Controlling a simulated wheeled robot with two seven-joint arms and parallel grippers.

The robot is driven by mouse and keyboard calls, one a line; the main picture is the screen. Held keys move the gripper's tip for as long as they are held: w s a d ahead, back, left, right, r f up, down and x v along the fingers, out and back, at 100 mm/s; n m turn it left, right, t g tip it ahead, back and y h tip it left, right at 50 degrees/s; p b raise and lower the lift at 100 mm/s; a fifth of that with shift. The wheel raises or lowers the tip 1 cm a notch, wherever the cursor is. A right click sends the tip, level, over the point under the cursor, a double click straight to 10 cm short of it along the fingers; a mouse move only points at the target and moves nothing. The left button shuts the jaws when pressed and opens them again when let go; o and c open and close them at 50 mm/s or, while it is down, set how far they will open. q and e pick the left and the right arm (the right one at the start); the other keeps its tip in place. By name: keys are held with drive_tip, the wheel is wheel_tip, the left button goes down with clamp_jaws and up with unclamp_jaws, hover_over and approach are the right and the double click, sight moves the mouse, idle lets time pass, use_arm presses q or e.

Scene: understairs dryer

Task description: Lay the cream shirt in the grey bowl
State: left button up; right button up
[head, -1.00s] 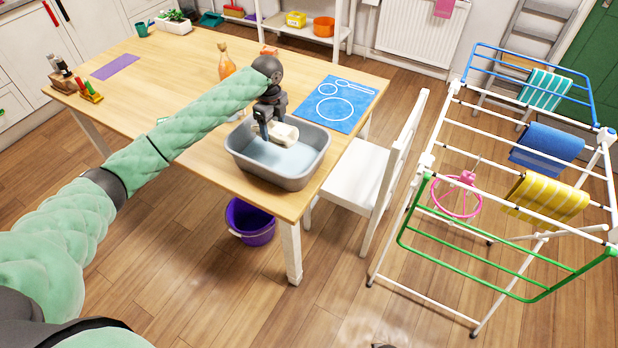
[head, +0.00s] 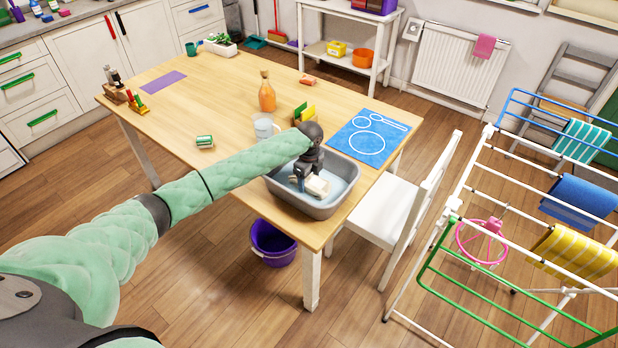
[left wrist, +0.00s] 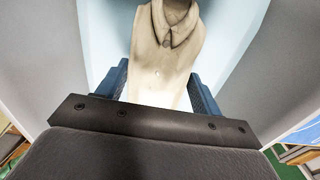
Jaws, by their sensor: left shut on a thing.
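The grey bowl (head: 300,203) stands at the near right corner of the wooden table, with a light blue inside. The cream shirt (head: 318,186) is inside the bowl's rim, low over the light blue bottom. My left gripper (head: 301,184) reaches down into the bowl and is shut on the shirt. In the left wrist view, the shirt (left wrist: 165,70) passes between the two blue fingers (left wrist: 160,92), its collar end pointing away. The bowl's grey walls (left wrist: 55,60) rise on both sides. I cannot tell whether the shirt touches the bottom. My right gripper is not in view.
A glass jug (head: 264,127), an orange bottle (head: 267,95) and a yellow-green holder (head: 305,113) stand behind the bowl. A blue mat (head: 368,140) lies right of them. A white chair (head: 385,208) and a drying rack (head: 455,200) stand to the right. A purple bucket (head: 272,245) is below.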

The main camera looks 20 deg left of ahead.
sight(309, 178)
use_arm(q)
drive_tip(key=shift+d+f, duration=0.1)
drive_tip(key=shift+f, duration=0.15)
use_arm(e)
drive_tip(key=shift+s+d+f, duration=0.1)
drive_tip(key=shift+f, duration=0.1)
use_arm(q)
drive_tip(key=shift+f, duration=0.1)
drive_tip(key=o, duration=1.1)
drive_tip(key=shift+c, duration=0.2)
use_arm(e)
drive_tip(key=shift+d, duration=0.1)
use_arm(q)
drive_tip(key=shift+r, duration=0.4)
wheel_tip(309, 178, up, 10)
drive_tip(key=b, duration=0.3)
drive_tip(key=shift+f, duration=0.1)
drive_tip(key=shift+r, duration=0.8)
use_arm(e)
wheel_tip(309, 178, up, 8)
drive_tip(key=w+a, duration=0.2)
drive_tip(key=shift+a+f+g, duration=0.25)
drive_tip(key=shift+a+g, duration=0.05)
